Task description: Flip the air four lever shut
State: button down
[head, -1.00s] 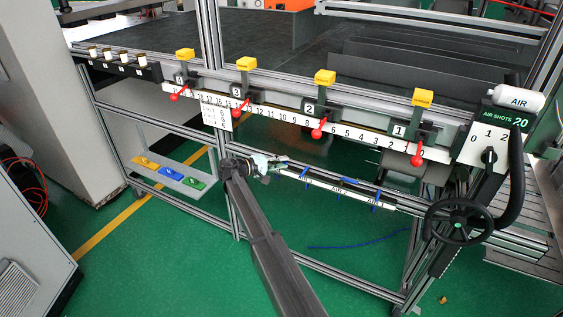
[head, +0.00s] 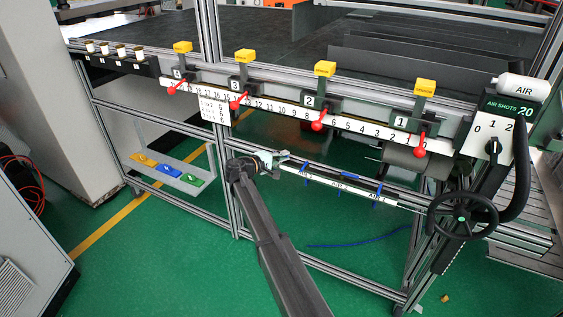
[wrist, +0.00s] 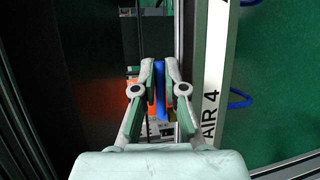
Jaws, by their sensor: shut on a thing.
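The air four lever is a blue handle (wrist: 161,98) beside the white strip marked AIR 4 (wrist: 210,112) in the wrist view. My gripper (wrist: 160,68) is shut on this lever, one finger on each side of it. The lever runs roughly parallel to the strip there. In the head view my gripper (head: 284,157) is at the left end of the lower label rail, and it hides the air four lever and its label.
Other blue levers (head: 378,195) stick out along the label rail (head: 325,183) to the right. Red-knobbed clamps (head: 318,125) hang from the numbered rail above. A black handwheel (head: 462,217) stands at the right end. Green floor is open in front.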

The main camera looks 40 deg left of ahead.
jog(key=c, duration=1.5)
grip_release()
jog(key=shift+w, duration=0.1)
jog(key=v, duration=1.2)
